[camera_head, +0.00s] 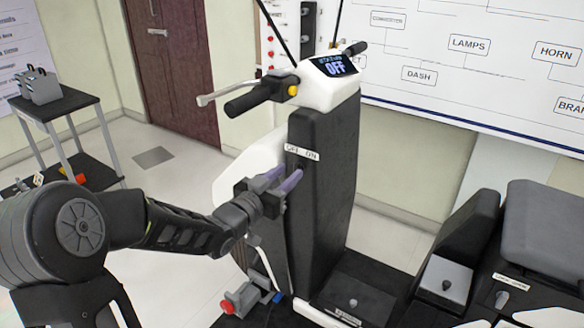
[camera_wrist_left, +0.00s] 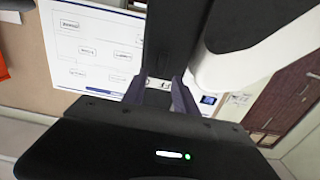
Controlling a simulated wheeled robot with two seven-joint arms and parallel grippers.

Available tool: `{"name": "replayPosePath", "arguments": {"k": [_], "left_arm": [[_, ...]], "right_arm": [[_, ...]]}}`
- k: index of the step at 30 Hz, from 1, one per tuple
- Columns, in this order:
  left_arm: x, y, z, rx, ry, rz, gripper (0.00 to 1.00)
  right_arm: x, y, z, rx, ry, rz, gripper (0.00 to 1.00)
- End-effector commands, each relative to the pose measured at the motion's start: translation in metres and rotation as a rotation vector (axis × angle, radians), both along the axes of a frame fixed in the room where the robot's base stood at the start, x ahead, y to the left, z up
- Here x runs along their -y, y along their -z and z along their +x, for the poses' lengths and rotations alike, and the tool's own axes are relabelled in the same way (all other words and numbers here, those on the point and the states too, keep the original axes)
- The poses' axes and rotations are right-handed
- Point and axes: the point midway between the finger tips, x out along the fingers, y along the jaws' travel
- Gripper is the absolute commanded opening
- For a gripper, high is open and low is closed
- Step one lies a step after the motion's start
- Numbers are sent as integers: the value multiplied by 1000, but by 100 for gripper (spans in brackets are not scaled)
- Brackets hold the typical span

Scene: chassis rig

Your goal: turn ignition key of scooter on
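The scooter's front column (camera_head: 325,190) is a tall black panel with a white shell beside it. A small white label (camera_head: 302,152) reading OFF and ON sits on its upper face. The dash display (camera_head: 334,66) reads OFF. My left gripper (camera_head: 288,172) points at the panel just below the label, its two purple fingers apart. In the left wrist view the fingers (camera_wrist_left: 160,84) also stand apart, with part of the label (camera_wrist_left: 158,82) between them. I cannot make out the ignition key; the fingers may hide it. My right gripper is in neither view.
The left handlebar grip and brake lever (camera_head: 250,98) stick out above my left arm. A red and blue clamp-like part (camera_head: 250,298) lies below. A black seat (camera_head: 545,230) and knobbed panels stand at right. A side table (camera_head: 60,105) stands at left.

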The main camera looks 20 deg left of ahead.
Motion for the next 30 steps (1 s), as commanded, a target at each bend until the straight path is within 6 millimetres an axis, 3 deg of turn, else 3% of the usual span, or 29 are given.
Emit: {"name": "replayPosePath", "arguments": {"k": [6, 16, 28, 30], "left_arm": [[3, -1, 25, 0, 0, 0, 35], [4, 0, 28, -1, -1, 0, 34], [4, 0, 28, 0, -1, 0, 1], [4, 0, 28, 0, -1, 1, 0]], "right_arm": [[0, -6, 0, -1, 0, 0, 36], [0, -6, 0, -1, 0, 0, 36], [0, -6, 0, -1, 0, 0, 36], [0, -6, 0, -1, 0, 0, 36]]}}
